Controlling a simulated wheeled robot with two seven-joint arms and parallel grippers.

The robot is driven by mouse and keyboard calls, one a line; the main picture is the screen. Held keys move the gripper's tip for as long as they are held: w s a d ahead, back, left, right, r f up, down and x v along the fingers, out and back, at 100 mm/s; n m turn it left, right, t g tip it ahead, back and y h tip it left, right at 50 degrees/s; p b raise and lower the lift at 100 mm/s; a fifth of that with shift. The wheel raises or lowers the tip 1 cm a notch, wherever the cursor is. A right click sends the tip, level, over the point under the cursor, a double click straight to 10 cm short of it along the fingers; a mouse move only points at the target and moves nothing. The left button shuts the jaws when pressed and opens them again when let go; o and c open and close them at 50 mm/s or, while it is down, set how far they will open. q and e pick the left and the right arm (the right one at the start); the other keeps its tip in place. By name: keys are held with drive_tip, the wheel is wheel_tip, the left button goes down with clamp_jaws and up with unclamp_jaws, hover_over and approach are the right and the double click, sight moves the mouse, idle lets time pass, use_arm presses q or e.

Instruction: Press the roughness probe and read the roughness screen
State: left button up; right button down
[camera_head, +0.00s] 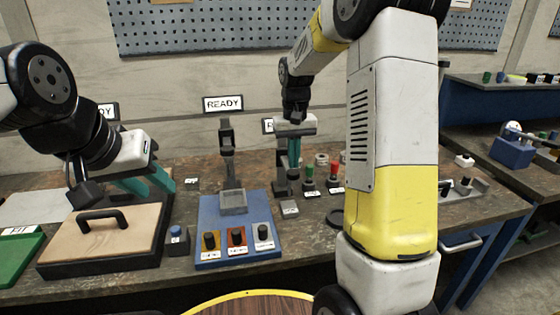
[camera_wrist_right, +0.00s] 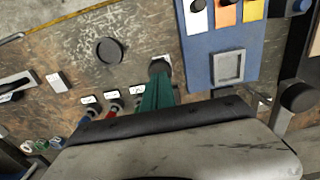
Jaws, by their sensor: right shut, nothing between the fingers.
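My right gripper (camera_head: 294,168) points down with its teal fingers together and empty. It is over a small grey stand (camera_head: 281,184) with a grey foot (camera_head: 290,208). In the right wrist view the fingertips (camera_wrist_right: 159,68) overlap a small grey block (camera_wrist_right: 161,62); I cannot tell whether they touch it. No label marks this as the roughness probe.
A blue panel (camera_head: 208,222) with three knobs and a grey tray (camera_head: 232,201) lies left of my right gripper. The handled box (camera_head: 98,265) is at front left.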

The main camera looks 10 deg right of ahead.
sight(293, 172)
drive_tip(key=shift+f, duration=3.15)
drive_tip(key=shift+s, duration=0.1)
drive_tip(key=shift+r, duration=3.35)
wheel_tip(293, 172, up, 8)
drive_tip(key=shift+f, duration=0.1)
